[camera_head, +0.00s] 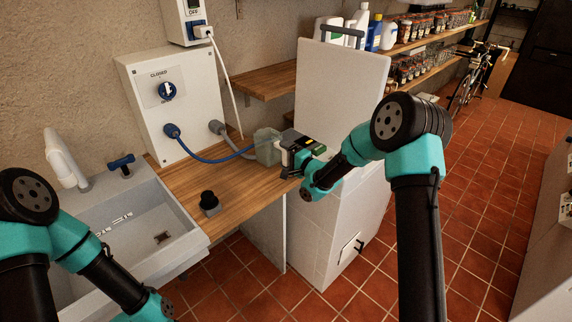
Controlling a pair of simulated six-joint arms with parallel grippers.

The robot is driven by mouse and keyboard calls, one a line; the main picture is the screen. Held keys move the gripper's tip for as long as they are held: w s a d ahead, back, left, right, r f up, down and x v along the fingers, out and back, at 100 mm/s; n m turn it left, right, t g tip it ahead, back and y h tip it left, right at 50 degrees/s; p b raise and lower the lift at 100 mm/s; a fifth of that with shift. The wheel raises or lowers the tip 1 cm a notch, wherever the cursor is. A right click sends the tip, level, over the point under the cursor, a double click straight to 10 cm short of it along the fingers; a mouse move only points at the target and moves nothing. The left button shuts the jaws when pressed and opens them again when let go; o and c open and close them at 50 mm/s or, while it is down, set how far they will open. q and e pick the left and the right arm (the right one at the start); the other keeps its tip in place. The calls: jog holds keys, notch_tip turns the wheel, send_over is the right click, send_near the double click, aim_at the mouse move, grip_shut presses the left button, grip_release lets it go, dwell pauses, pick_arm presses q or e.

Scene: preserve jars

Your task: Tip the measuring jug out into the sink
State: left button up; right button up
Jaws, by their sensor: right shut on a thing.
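The measuring jug (267,147), pale and translucent, is upright at the back of the wooden counter, next to the white lidded cabinet. My right gripper (287,152) is at the jug's right side and is shut on it; the fingers are small and partly hidden by the gripper body, and I cannot tell whether the jug touches the counter. The grey sink (184,234) is at the lower left, with a drain in its floor. My left arm reaches over the sink's front from the left, and its gripper is below the picture's edge.
A white tap (65,160) and a blue-handled valve (121,164) stand behind the sink. A blue hose (210,159) runs from the white wall box (178,97) towards the jug. A black knob-like object (209,202) stands on the counter (240,195) between jug and sink.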

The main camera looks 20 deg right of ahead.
aim_at(278, 160)
jog(key=shift+f, duration=1.9)
jog(key=o, duration=0.9)
jog(key=shift+f, duration=0.1)
jog(key=shift+f, duration=0.2)
jog(key=v, duration=1.7)
jog(key=shift+s+r, duration=0.2)
jog(key=shift+r, duration=0.05)
